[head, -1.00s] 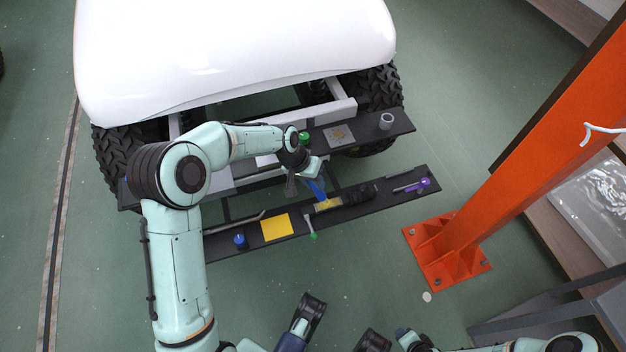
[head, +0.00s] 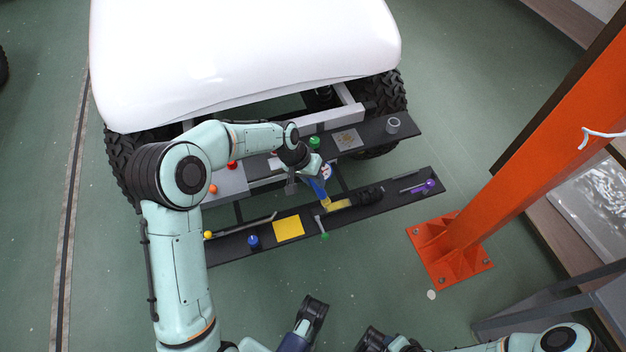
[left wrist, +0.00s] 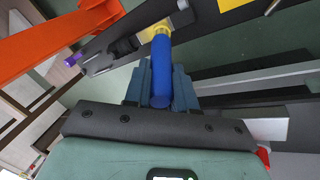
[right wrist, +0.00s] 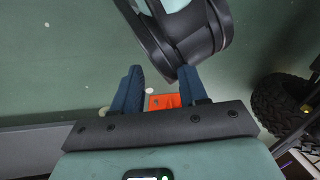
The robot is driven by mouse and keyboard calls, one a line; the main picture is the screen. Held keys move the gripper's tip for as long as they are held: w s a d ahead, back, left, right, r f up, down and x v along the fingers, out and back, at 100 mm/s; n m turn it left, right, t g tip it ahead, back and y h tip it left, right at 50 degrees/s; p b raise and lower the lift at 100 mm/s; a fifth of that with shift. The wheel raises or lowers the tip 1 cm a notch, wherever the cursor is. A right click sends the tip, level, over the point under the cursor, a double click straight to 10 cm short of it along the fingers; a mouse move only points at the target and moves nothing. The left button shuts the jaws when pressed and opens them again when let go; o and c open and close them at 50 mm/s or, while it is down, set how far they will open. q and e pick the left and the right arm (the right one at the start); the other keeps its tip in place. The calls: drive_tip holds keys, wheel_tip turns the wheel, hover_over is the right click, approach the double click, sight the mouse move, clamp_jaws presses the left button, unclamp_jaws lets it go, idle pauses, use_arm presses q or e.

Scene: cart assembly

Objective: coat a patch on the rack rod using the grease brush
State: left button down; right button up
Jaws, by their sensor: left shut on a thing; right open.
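The grease brush, with a blue handle (head: 318,188) and a yellow head (head: 326,203), is held in my left gripper (head: 309,179). In the left wrist view the handle (left wrist: 161,72) lies between the shut fingers. The brush head points down at the front shelf, beside the left end of a yellow patch (head: 343,204). A black ribbed piece (head: 368,195) adjoins that patch; this seems to be the rack rod. I cannot tell whether the bristles touch it. My right gripper (right wrist: 158,82) is open and empty, low and away from the shelf.
The front shelf (head: 274,241) carries a yellow square (head: 289,228), a blue knob (head: 254,242), a green-ended tool (head: 323,235) and a purple-handled tool (head: 428,185). A grey cup (head: 393,125) stands on the rear shelf. An orange post (head: 480,215) rises at right.

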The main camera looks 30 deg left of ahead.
use_arm(q)
drive_tip(key=shift+r+p, duration=1.2)
drive_tip(key=shift+r, duration=0.75)
use_arm(e)
drive_tip(key=shift+g+y, duration=0.4)
drive_tip(key=shift+g, duration=0.3)
drive_tip(key=s+a+r, duration=0.1)
drive_tip(key=s, duration=0.1)
drive_tip(key=s+a+r, duration=0.1)
drive_tip(key=s+r, duration=0.1)
drive_tip(key=shift+a+r, duration=0.1)
drive_tip(key=shift+a, duration=0.05)
